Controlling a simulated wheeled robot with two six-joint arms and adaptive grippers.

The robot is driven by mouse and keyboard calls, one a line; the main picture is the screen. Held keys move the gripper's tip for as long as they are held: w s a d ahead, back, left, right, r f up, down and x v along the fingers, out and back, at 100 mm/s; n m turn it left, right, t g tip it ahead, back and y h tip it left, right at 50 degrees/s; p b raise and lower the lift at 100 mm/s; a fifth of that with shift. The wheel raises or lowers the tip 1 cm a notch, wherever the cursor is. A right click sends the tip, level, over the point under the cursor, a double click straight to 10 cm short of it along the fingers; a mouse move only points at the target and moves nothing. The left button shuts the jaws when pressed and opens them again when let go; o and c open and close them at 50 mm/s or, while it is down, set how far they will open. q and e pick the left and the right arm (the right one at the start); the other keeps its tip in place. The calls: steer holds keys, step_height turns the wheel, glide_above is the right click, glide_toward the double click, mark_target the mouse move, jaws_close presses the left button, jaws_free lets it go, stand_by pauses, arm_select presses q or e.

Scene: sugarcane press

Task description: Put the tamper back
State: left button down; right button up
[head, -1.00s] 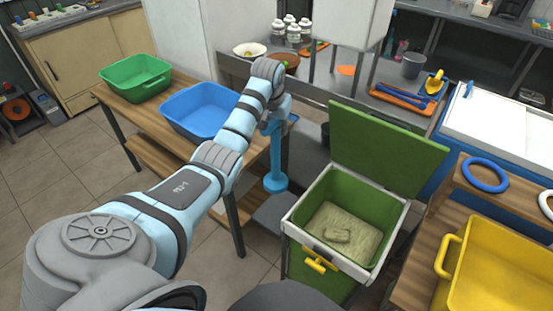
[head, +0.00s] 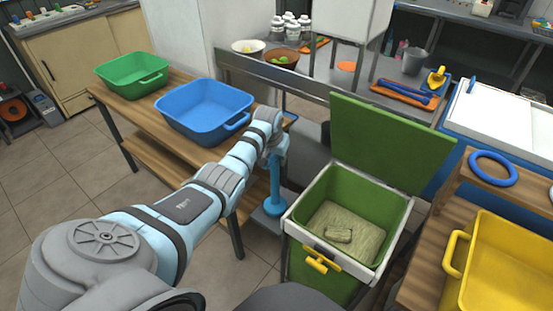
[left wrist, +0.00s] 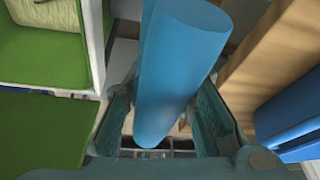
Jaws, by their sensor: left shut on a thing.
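The tamper (head: 276,182) is a blue upright post with a round foot; it also shows large in the left wrist view (left wrist: 180,70). My left gripper (head: 276,143) is shut around its upper part, with one finger on each side in the left wrist view (left wrist: 165,115). The tamper stands upright between the wooden table and the open green bin (head: 308,190). Its foot is low, over a grey surface (head: 262,222); I cannot tell whether they touch. My right gripper is not in view.
The bin's green lid (head: 385,145) stands open behind it, and a pressed fibre block (head: 345,225) lies inside. The blue tub (head: 205,105) and green tub (head: 130,72) stand on the wooden table (head: 150,118). A yellow crate (head: 456,250) is at right.

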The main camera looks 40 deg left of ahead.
arm_select(q)
steer(key=c, duration=1.3)
jaws_free()
steer(key=p+v, duration=0.5)
steer(key=v, duration=0.6)
steer(key=shift+r, duration=0.4)
steer(key=shift+s+d+r+p, duration=0.1)
steer(key=shift+r+p, duration=0.15)
steer(key=shift+p, duration=0.05)
